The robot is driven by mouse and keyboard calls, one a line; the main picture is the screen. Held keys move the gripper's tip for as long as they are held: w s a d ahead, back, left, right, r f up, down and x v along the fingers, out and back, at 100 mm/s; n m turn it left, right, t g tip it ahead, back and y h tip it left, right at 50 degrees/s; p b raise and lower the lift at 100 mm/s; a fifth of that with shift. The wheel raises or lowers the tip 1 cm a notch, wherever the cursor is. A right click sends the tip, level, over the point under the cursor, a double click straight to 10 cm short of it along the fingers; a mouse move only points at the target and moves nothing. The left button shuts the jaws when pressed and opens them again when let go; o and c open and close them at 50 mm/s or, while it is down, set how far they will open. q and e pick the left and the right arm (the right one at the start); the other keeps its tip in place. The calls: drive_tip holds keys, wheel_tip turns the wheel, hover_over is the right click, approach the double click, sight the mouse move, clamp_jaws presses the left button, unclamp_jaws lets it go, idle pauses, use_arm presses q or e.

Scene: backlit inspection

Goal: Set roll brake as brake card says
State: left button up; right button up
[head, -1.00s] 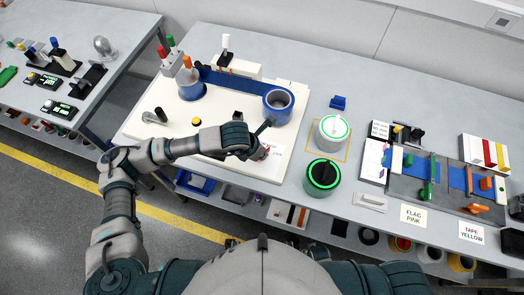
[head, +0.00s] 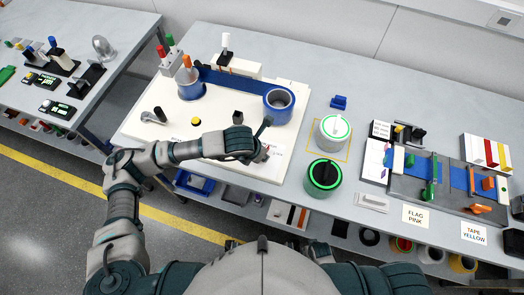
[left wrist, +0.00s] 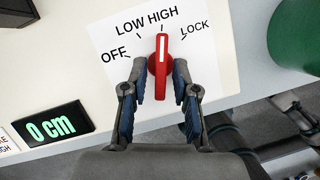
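The red roll brake knob (left wrist: 161,70) is in the left wrist view on a white label plate (left wrist: 205,75) printed OFF, LOW, HIGH and LOCK. Its white line points straight up at the HIGH tick. My left gripper (left wrist: 160,82) has one finger on each side of the knob's lower part. The fingers look apart from it, with small gaps. In the head view, my left gripper (head: 262,153) is over the near right corner of the cream board, and the hand mostly hides the knob. A card (left wrist: 7,141) with "HIGH" is cut off at the left wrist view's edge. My right gripper is not in view.
A display (left wrist: 54,124) reads 0 cm. The cream board (head: 150,133) carries a blue web between rollers (head: 278,103). The board's near edge is close to the knob.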

use_arm(q)
drive_tip(key=shift+a+r, duration=0.1)
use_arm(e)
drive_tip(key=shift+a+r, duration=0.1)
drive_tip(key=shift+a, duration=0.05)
use_arm(q)
drive_tip(key=shift+r, duration=0.1)
drive_tip(key=v, duration=1.1)
drive_tip(key=shift+s+a+r, duration=0.2)
drive_tip(key=shift+a+r, duration=0.05)
drive_tip(key=shift+r, duration=0.05)
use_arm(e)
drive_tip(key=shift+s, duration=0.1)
use_arm(q)
drive_tip(key=shift+d, duration=0.1)
